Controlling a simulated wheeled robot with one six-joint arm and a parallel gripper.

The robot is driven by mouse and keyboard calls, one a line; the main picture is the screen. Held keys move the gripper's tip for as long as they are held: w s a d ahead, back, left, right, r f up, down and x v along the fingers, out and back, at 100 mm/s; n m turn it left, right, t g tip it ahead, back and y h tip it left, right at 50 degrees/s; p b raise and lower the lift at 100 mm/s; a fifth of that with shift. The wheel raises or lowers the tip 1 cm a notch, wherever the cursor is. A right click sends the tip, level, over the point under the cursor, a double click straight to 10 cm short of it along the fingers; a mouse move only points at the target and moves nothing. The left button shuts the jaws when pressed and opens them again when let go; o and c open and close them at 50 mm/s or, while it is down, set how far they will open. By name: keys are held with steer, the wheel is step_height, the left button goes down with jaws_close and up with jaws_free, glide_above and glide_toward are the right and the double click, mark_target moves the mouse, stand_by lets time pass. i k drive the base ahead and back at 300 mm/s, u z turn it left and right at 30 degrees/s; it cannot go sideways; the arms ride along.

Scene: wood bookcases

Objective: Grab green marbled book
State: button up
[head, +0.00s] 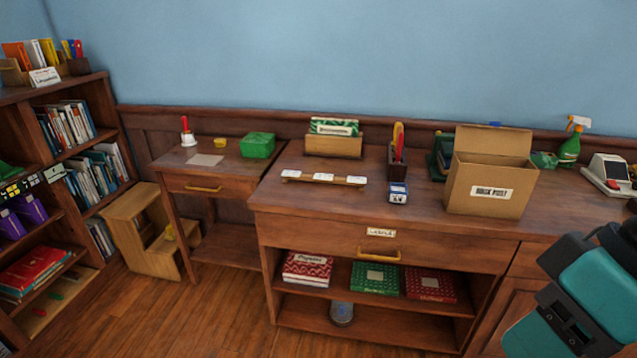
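A green patterned book (375,277) with a pale label lies flat on the upper open shelf (330,302) of the large wooden desk. It lies between a red-and-white patterned stack (307,268) on its left and a dark red patterned book (430,285) on its right. Green-and-white patterned items (334,126) also stand in a small wooden box (334,146) on the desktop. I cannot tell for sure which of these is the marbled one. Part of my teal arm shows at the lower right, away from the books. My gripper is not visible.
A cardboard box (487,190), a pen holder (397,170) and a spray bottle (571,145) stand on the desktop. A green block (257,145) sits on the small side desk. A step stool (152,232) and bookcase (85,150) are left. The floor before the desk is clear.

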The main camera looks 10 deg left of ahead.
mark_target(329, 126)
steer(key=u, duration=0.6)
steer(key=i, duration=0.6)
steer(key=u, duration=0.8)
steer(key=i, duration=0.9)
steer(key=z, duration=0.35)
steer(key=i, duration=0.75)
steer(key=z, duration=0.8)
steer(key=i, duration=0.3)
steer(key=z, duration=0.25)
